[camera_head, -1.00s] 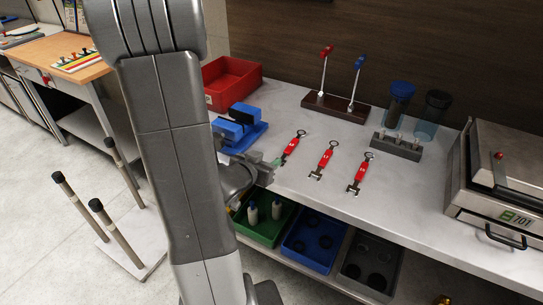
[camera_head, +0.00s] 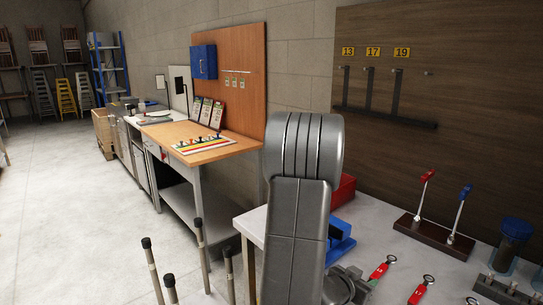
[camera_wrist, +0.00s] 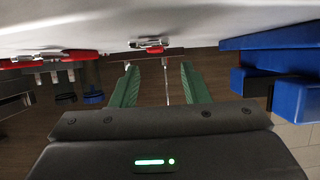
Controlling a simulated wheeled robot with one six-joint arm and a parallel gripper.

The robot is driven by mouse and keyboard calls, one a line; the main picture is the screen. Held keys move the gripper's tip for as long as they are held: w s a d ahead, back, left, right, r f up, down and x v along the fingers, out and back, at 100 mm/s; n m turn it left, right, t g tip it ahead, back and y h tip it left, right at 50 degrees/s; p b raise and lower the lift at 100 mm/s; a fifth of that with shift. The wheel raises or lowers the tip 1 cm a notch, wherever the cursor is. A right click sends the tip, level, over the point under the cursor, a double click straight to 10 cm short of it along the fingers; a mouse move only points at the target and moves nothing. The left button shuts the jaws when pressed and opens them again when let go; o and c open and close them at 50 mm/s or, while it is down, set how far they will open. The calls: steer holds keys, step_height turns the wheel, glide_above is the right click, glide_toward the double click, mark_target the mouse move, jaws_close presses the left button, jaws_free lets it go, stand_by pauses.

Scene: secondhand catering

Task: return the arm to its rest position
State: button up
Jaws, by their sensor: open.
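My gripper (camera_wrist: 158,84) shows in the wrist view with its two green fingers apart and nothing between them. In the head view my grey arm stands upright in front of the counter (camera_head: 243,222), and part of the wrist shows low, beside the nearest red-handled tool (camera_head: 383,267). The fingertips cannot be made out there. A red tool (camera_wrist: 150,46) lies beyond the fingers in the wrist view, apart from them as far as I can tell.
A blue holder (camera_head: 340,240) and a red bin (camera_head: 343,190) stand close behind my arm. A rack with red and blue levers (camera_head: 432,236) stands to the right. Black-topped posts (camera_head: 147,243) rise at lower left. Open floor (camera_head: 75,190) lies at left.

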mark_target(377, 274)
steer(key=x, duration=0.3)
steer(key=p+x, duration=0.1)
steer(key=x, duration=0.2)
steer(key=shift+s+d, duration=0.1)
steer(key=shift+d, duration=0.35)
steer(key=shift+f, duration=0.15)
